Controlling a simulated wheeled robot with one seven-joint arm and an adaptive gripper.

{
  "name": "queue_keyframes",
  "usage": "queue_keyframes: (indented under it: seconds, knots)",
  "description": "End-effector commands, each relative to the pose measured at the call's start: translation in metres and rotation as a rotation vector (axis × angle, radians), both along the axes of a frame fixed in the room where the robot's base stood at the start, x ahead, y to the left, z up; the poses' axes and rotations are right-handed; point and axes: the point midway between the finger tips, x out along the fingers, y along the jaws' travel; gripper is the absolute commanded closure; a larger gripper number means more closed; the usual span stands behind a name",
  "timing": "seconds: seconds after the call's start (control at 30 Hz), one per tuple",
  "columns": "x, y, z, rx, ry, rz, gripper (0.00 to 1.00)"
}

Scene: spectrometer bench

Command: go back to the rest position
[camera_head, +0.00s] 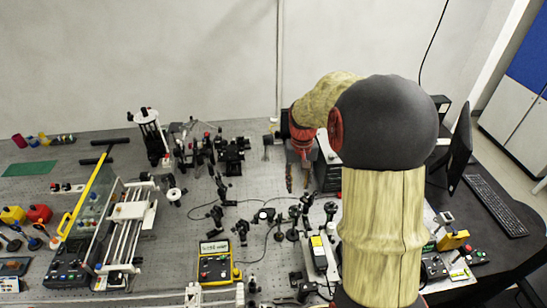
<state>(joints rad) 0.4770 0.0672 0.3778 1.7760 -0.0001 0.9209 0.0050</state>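My gripper (298,178) hangs at the end of my bent arm, pointing down over the back middle of the bench (225,265). Two dark fingers show with a narrow gap between them. I see nothing held between them, but they are small in this view and partly beside my arm's wrist. My arm covers the right middle part of the bench.
Optical mounts (232,150) stand left of my gripper. A yellow meter (214,262) lies at the front, a rail device with a yellow-framed panel (88,196) at the left. A monitor (459,146) and keyboard (497,205) stand at the right.

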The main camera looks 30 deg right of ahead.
Motion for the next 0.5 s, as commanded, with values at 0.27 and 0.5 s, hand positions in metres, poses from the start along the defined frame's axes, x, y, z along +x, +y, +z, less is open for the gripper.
queue_keyframes:
  seconds: [0.27,0.5]
  knots:
    - [-0.006,0.003,-0.005,0.006,0.011,0.001,0.68]
    - [-0.051,0.038,-0.006,0.011,0.021,0.026,0.68]
